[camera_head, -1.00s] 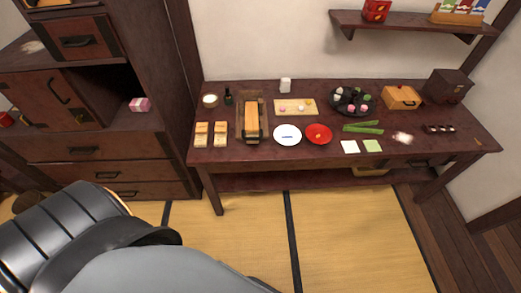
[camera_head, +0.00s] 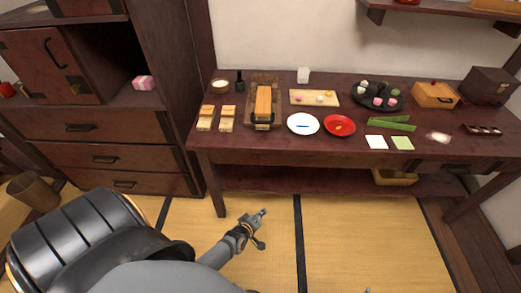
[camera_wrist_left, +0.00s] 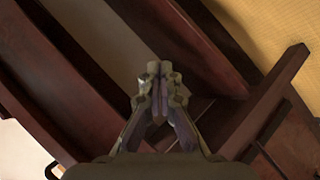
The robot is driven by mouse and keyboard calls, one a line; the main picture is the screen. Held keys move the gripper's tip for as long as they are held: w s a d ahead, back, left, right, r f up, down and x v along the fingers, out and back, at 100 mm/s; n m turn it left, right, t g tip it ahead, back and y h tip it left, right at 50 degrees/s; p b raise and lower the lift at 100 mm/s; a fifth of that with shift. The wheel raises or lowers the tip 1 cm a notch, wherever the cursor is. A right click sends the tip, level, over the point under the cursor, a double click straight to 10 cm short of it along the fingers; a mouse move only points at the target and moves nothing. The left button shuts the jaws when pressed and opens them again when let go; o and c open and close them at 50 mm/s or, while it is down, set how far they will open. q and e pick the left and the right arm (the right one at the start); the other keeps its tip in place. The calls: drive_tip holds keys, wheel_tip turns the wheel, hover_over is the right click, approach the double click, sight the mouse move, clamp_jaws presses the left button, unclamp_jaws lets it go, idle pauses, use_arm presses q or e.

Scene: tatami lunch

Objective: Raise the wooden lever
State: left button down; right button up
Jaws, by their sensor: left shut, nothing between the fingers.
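A wooden press (camera_head: 263,97) stands on the dark table, left of centre. A light wooden lever (camera_head: 264,101) seems to lie flat along its top, with a dark bracket at the near end. My left gripper (camera_head: 262,213) is in front of the table, below its top and over the tatami, well apart from the press. In the left wrist view the left gripper (camera_wrist_left: 160,70) is shut and empty, with dark table beams behind it. The press does not show there. A tiny grey tip at the bottom edge of the head view may be my right gripper; its jaws cannot be made out.
The dark table (camera_head: 290,152) has a front edge and legs between my left gripper and the press. Near the press are wooden blocks (camera_head: 206,117), a white plate (camera_head: 303,124), a red plate (camera_head: 339,125) and a bottle (camera_head: 240,81). A drawer cabinet (camera_head: 90,127) stands at left.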

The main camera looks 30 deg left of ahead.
sight(261, 147)
use_arm(q)
drive_tip(key=w+a+r+n+t+y+b, duration=0.25)
drive_tip(key=w+r+n+t+b, duration=0.45)
drive_tip(key=w+r+n+b, duration=0.35)
use_arm(e)
drive_tip(key=w+a+r+t+y+b, duration=0.1)
drive_tip(key=w+a+r+t+b, duration=0.1)
drive_tip(key=w+r+t, duration=0.65)
use_arm(q)
drive_tip(key=s+a+r+n+t+y+b, duration=0.2)
drive_tip(key=r+n+y+b, duration=0.7)
drive_tip(key=n, duration=1)
wheel_tip(261, 147, up, 4)
drive_tip(key=s+a+b, duration=0.1)
drive_tip(key=b, duration=0.3)
drive_tip(key=shift+a+f+y, duration=0.15)
drive_tip(key=shift+a+y, duration=0.05)
drive_tip(key=shift+y, duration=0.15)
use_arm(e)
drive_tip(key=s+a+r+t, duration=0.1)
drive_tip(key=s+r+t, duration=0.2)
drive_tip(key=r, duration=0.7)
drive_tip(key=s+a+r+n+t+y, duration=0.1)
drive_tip(key=r+t, duration=0.3)
drive_tip(key=r, duration=0.6)
drive_tip(key=shift+s+a+r+y, duration=0.25)
drive_tip(key=shift+s+y, duration=0.05)
drive_tip(key=shift+s, duration=0.6)
